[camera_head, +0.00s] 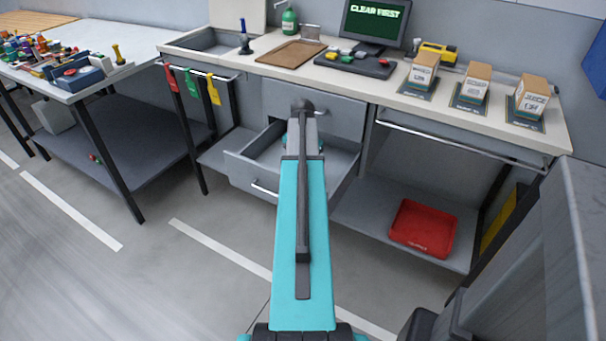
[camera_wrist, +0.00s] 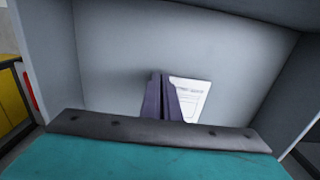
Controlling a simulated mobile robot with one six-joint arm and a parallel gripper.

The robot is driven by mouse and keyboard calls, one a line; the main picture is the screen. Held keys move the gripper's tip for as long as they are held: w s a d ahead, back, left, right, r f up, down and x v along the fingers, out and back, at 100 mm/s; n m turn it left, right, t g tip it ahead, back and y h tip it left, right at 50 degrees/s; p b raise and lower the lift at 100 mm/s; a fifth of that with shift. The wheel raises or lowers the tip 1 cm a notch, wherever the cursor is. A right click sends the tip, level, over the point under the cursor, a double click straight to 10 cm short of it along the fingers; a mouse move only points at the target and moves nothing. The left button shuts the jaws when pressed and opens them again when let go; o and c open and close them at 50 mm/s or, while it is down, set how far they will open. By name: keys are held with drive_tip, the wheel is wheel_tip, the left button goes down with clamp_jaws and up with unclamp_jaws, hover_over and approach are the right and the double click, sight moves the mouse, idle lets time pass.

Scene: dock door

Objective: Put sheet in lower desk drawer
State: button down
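The lower desk drawer (camera_head: 250,174) is pulled open beneath a shut upper drawer in the head view. My arm reaches over it, and its far end hides part of the inside. In the wrist view, my gripper (camera_wrist: 161,76) points into the grey drawer interior (camera_wrist: 110,50). Its two dark fingers are together, with only a thin line between them. The white printed sheet (camera_wrist: 192,98) shows face-on just right of the fingers, partly hidden behind the right one. I cannot tell whether the fingers pinch its edge or it lies free on the drawer floor.
The desktop holds several cartons (camera_head: 476,82), a brown board (camera_head: 291,53) and a monitor (camera_head: 376,22). A red tray (camera_head: 423,228) sits on the lower shelf at right. A cluttered table (camera_head: 100,84) stands at left. The floor in front is clear.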

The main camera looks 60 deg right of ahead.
drive_tip(key=shift+f, duration=0.45)
drive_tip(key=shift+f, duration=0.1)
drive_tip(key=c, duration=2)
unclamp_jaws()
drive_tip(key=shift+r, duration=6.15)
